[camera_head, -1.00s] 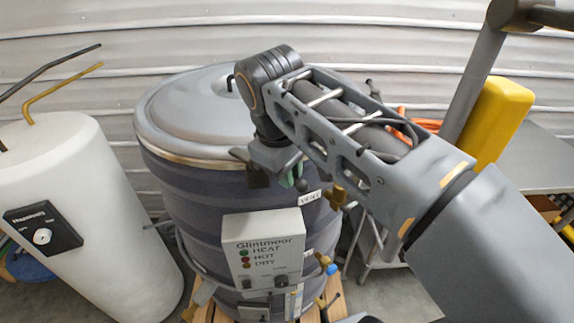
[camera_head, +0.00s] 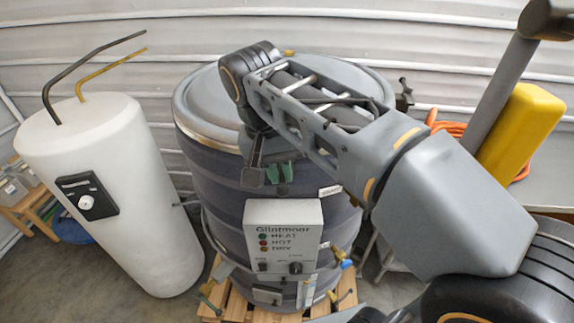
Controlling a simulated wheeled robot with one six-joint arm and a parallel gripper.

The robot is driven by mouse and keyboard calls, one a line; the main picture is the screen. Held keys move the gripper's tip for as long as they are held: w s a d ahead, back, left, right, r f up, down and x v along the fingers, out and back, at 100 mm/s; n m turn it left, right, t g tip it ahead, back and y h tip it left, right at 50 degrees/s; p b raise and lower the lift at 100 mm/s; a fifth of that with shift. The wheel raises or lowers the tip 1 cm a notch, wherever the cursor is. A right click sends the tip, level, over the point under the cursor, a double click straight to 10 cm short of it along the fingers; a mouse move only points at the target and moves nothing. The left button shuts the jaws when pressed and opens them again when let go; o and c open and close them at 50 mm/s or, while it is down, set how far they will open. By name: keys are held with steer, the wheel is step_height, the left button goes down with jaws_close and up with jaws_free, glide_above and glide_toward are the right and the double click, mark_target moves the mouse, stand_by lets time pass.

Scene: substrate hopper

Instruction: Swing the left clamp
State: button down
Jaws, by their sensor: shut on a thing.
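The hopper (camera_head: 218,172) is a dark banded drum with a grey lid (camera_head: 205,95) and a metal rim, in the middle of the head view. My arm reaches across the lid from the right. My gripper (camera_head: 272,174) hangs at the front of the rim, with green pads showing. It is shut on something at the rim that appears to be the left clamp. The clamp itself is mostly hidden by my wrist and fingers, so its angle cannot be told. Another clamp (camera_head: 403,95) shows dark at the right side of the rim.
A control box (camera_head: 284,238) sits on the drum front below my gripper. A white tank (camera_head: 130,190) with bent rods stands at left. A wooden pallet (camera_head: 236,303) is under the drum. A yellow block (camera_head: 520,130) and orange hose (camera_head: 450,127) are at right.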

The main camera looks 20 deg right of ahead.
steer(key=shift+s+a+f, duration=0.1)
steer(key=shift+a+f, duration=0.1)
stand_by(0.4)
steer(key=c, duration=1.5)
jaws_free()
steer(key=shift+c, duration=0.2)
steer(key=o, duration=0.4)
steer(key=shift+s+a+r, duration=0.15)
steer(key=shift+s, duration=0.15)
steer(key=shift+w, duration=0.15)
steer(key=shift+r, duration=0.1)
steer(key=shift+w+a+r+p, duration=0.1)
steer(key=shift+a+r+p, duration=0.5)
steer(key=shift+r, duration=1.6)
steer(key=shift+w+a+r+p, duration=0.2)
steer(key=shift+r+p, duration=0.7)
steer(key=shift+r, duration=1.35)
steer(key=shift+w+a+r+p, duration=0.1)
steer(key=shift+a+r+p, duration=0.5)
steer(key=shift+r, duration=1.6)
steer(key=shift+s+d+m, duration=0.1)
steer(key=shift+d+m, duration=0.2)
